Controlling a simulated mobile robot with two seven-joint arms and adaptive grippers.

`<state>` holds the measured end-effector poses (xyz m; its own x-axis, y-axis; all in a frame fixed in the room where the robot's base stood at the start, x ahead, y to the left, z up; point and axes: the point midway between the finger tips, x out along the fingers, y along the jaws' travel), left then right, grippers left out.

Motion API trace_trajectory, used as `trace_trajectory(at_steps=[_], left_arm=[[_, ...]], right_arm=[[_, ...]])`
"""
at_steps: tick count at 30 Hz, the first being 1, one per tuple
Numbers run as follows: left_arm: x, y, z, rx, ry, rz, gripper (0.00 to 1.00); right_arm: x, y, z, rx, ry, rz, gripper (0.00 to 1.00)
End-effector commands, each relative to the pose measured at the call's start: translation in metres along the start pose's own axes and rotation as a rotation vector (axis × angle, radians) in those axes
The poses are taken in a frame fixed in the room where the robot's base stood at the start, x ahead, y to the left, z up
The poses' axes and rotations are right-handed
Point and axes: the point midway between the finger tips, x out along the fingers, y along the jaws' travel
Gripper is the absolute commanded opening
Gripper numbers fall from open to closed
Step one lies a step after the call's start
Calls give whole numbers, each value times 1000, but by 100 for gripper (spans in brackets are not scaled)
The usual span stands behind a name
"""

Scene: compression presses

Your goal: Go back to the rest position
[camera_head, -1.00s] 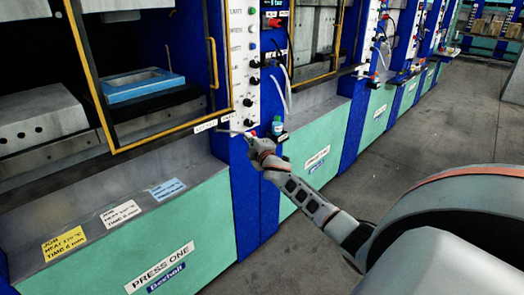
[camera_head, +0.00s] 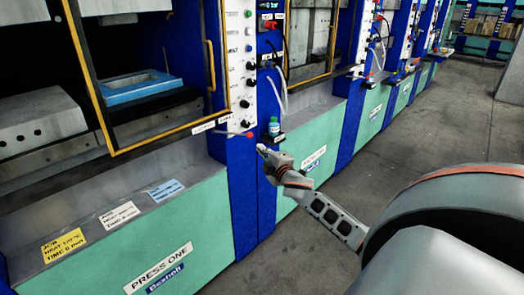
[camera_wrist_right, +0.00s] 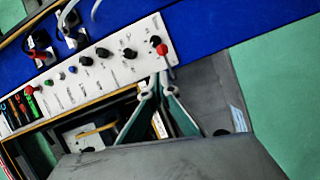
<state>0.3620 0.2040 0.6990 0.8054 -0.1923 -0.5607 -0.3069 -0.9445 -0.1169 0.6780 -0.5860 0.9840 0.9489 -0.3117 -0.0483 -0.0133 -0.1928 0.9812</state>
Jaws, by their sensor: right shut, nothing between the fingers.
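My right gripper (camera_head: 261,149) is in front of the blue post of Press One, just to the right of and below a red knob (camera_head: 250,135) at the bottom of the white control panel (camera_head: 239,65). In the right wrist view the gripper's fingers (camera_wrist_right: 157,88) point toward the panel and are shut with nothing between them. The red knob (camera_wrist_right: 162,49) shows just beyond the fingertips there; a gap between them is hard to judge. My left gripper is in neither view.
Press One has an open-looking bay with a blue frame (camera_head: 140,86) inside. A small bottle (camera_head: 274,126) stands on a bracket close to my right gripper. Cards (camera_head: 64,246) lie on the ledge. More presses line the wall; grey floor (camera_head: 420,130) is clear at the right.

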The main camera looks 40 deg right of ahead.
Motion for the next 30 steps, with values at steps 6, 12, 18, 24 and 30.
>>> trace_trajectory(at_steps=[6, 12, 18, 24, 30], left_arm=[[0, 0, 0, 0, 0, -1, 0], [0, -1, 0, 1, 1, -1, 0], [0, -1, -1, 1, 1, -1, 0], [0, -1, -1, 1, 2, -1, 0], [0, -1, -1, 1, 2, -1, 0]], right_arm=[[0, 0, 0, 0, 0, 0, 0], [0, 0, 0, 0, 0, 0, 0], [-8, -21, -8, 25, 12, -29, 0], [-60, -114, -44, 165, 61, -174, 0], [-146, -214, -90, 374, 91, -359, 0]])
